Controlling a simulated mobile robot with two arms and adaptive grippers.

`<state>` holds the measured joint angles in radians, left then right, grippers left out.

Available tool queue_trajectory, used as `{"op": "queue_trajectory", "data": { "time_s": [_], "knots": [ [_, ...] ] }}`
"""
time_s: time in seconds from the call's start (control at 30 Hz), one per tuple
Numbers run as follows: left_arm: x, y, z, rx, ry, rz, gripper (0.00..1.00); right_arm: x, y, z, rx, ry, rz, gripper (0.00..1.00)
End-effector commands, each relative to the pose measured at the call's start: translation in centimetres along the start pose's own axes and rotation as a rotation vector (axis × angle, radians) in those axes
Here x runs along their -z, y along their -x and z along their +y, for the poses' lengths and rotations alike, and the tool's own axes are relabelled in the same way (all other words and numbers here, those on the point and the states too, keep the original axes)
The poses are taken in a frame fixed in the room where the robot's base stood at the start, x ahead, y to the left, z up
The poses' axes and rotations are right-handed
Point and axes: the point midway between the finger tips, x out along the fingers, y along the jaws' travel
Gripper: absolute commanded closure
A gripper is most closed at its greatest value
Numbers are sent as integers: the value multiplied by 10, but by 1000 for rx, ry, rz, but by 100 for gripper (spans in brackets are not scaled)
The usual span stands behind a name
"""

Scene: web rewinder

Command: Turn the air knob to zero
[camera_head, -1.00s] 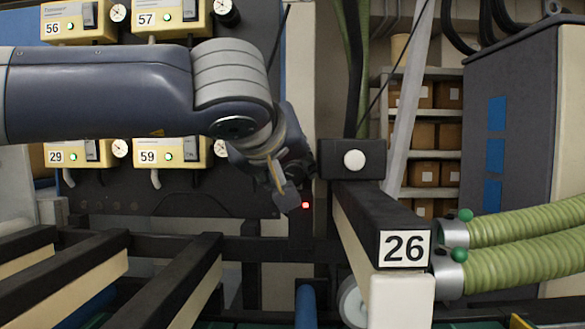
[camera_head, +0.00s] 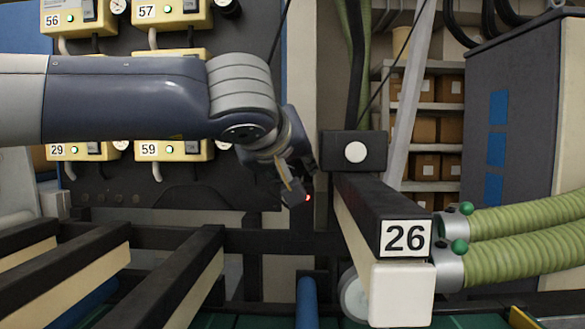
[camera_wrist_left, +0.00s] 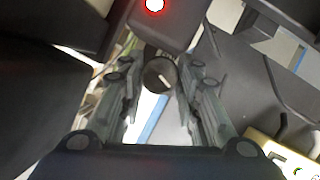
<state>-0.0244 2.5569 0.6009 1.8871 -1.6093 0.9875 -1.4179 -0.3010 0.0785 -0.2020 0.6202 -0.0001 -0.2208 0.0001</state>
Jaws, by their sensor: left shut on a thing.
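The air knob (camera_wrist_left: 160,75) is a small round black knob with a short white mark on its face. In the left wrist view it sits between the two fingers of my left gripper (camera_wrist_left: 162,88), which is shut on it. The knob is under a dark box (camera_wrist_left: 165,25) with a glowing red light (camera_wrist_left: 154,5). In the head view my left gripper (camera_head: 302,180) is by the red light (camera_head: 307,198), left of the beam marked 26. The knob cannot be made out there. My right gripper is out of view.
The beam marked 26 (camera_head: 375,205) juts forward just right of my left gripper. Green hoses (camera_head: 525,225) join at its right. Several yellow numbered units (camera_head: 172,151) hang on a dark panel behind my left arm. Dark rails (camera_head: 170,270) lie at the lower left.

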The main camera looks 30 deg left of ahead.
Motion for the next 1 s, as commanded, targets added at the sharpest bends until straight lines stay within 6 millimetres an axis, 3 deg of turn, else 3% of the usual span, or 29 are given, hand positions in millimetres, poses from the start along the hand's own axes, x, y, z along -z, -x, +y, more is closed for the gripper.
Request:
{"op": "queue_trajectory", "data": {
  "time_s": [0.03,0.23,0.67,0.7,0.73,1.0],
  "knots": [
    [-4,-2,-3,-13,31,4,93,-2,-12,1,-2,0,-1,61],
    [-4,-2,-4,-62,146,8,93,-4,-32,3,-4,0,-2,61],
    [0,0,-2,-81,192,6,93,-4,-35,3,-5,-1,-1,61],
    [0,0,-2,-81,192,6,65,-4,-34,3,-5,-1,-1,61],
    [0,0,-2,-81,192,6,60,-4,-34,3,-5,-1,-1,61],
    [0,0,-2,-81,191,6,60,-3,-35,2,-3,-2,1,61]
  ]
}}
